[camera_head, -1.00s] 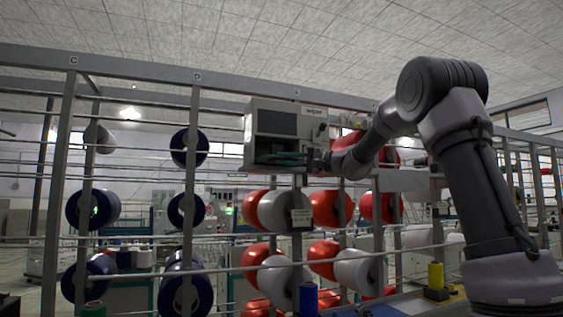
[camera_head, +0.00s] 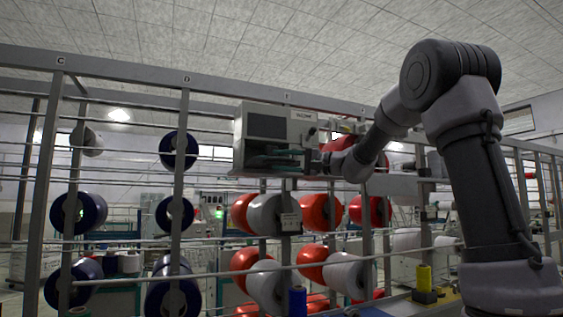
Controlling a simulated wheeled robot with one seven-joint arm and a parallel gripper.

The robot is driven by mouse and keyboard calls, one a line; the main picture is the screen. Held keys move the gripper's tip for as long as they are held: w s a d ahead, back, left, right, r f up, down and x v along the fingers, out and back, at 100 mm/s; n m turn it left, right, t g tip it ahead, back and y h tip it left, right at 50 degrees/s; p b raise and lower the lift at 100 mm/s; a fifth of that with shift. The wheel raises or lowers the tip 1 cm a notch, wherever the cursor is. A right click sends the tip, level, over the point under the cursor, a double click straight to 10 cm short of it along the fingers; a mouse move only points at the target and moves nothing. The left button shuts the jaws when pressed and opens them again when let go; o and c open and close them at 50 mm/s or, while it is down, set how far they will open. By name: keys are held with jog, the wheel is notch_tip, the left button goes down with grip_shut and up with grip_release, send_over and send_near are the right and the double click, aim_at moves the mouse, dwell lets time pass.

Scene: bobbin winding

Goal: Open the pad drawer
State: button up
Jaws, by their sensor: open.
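A grey box-shaped cabinet (camera_head: 275,128) with a dark panel on its front hangs on the rack at the centre. Its lower part has a dark opening with teal-green parts in it; I cannot tell how far any drawer there stands out. My gripper (camera_head: 298,158) is at the right side of this opening, at the end of my arm. It is open, but its fingers are small and dark, and I cannot tell whether they touch the cabinet.
A metal rack with horizontal bars spans the view. It carries dark blue spools (camera_head: 179,150), red spools (camera_head: 320,212) and white spools (camera_head: 268,214). A yellow spool (camera_head: 424,279) and a blue spool (camera_head: 297,301) stand low in front.

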jog(key=v, duration=1)
jog(key=shift+s+d, duration=0.2)
jog(key=shift+d, duration=0.15)
jog(key=shift+f, duration=0.15)
jog(key=s+a+f+g+h, duration=0.3)
jog(key=s+f+h, duration=0.3)
jog(key=s+f, duration=0.65)
jog(key=s+d+f+t+h, duration=0.1)
jog(key=s+d+f+h, duration=0.8)
jog(key=s, duration=0.4)
jog(key=shift+s+d+f+t, duration=0.35)
jog(key=shift+d+f, duration=0.1)
jog(key=shift+f, duration=0.4)
